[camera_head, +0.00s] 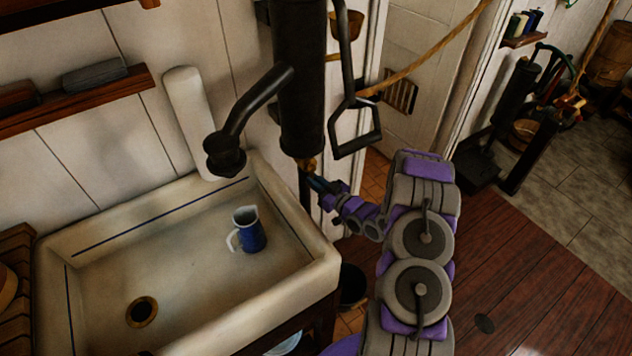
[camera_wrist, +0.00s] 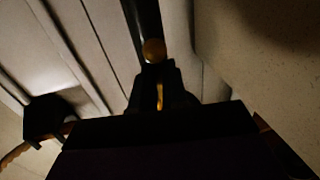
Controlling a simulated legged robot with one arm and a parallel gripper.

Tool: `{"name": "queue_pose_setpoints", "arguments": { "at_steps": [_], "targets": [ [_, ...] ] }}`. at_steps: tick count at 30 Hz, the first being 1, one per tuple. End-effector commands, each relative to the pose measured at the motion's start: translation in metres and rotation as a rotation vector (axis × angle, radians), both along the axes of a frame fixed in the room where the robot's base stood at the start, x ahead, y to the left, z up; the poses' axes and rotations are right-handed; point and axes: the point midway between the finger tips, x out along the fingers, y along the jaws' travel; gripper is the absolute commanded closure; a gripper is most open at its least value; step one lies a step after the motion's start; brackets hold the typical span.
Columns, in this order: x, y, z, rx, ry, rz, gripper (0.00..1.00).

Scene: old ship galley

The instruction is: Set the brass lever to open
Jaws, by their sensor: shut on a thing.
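The brass lever (camera_head: 308,164) shows as a small golden piece at the foot of the black pump cylinder (camera_head: 301,85), beside the sink. My gripper (camera_head: 317,181) reaches in from the right, just below the cylinder. In the wrist view, a round brass end (camera_wrist: 153,50) shows just beyond the fingertips, and a thin brass strip lies between the dark fingers. My gripper (camera_wrist: 160,85) is shut on the brass lever there. The fingers and shadow hide much of the lever, so I cannot tell its exact angle.
The black pump handle (camera_head: 355,125) hangs right of the cylinder, close above my arm. A dark bucket (camera_head: 352,285) stands below the sink's right side.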

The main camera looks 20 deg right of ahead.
Motion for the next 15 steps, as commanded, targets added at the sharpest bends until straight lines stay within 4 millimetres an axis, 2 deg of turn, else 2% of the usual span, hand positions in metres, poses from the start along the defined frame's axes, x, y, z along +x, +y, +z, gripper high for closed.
{"name": "queue_pose_setpoints", "arguments": {
  "at_steps": [15],
  "targets": [
    [0.0018, -0.0053, 0.0019, -0.07, -0.017, -0.004, 1.0]
  ]
}}
